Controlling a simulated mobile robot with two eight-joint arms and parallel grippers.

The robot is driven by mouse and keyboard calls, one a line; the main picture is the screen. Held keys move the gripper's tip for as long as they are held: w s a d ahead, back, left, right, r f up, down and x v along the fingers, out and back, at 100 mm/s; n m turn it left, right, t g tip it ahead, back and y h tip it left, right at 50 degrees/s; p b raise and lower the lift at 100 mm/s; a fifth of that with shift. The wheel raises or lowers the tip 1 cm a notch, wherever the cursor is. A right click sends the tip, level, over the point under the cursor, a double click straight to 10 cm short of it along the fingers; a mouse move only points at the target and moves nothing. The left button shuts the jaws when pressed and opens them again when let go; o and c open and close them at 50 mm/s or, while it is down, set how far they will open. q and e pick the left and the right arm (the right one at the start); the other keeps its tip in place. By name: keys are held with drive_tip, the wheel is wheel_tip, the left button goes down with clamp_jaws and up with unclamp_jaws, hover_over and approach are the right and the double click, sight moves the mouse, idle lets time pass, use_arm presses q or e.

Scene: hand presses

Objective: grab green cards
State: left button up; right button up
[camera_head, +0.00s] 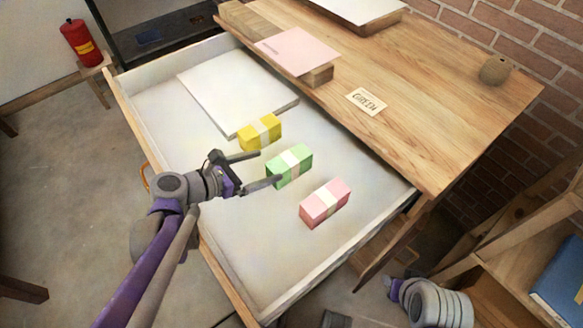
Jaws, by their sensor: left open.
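A green card stack (291,167) with a pale band lies in the open white drawer (262,262), between a yellow banded stack (261,132) and a pink banded stack (325,203). My left gripper (252,172) is over the drawer, just left of the green stack. Its fingers are open and point toward the stack, with one fingertip close to its left side. I cannot tell whether that finger touches it. Part of my right arm shows at the bottom right, but its fingers are not clearly visible.
A white board (236,88) lies in the back of the drawer. On the wooden desk top (440,90) are a card reading GREEN (367,101), a pink sheet (297,50) on a block and a small round pot (495,69). The drawer's front area is clear.

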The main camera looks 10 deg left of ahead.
sight(288, 159)
use_arm(q)
drive_tip(key=x, duration=0.3)
drive_tip(key=shift+w+d+b, duration=0.1)
drive_tip(key=shift+w+b, duration=0.05)
drive_tip(key=shift+b, duration=0.15)
drive_tip(key=shift+b+x, duration=0.65)
drive_tip(key=shift+x, duration=2.1)
drive_tip(key=shift+d+r, duration=0.1)
drive_tip(key=shift+d, duration=0.05)
clamp_jaws()
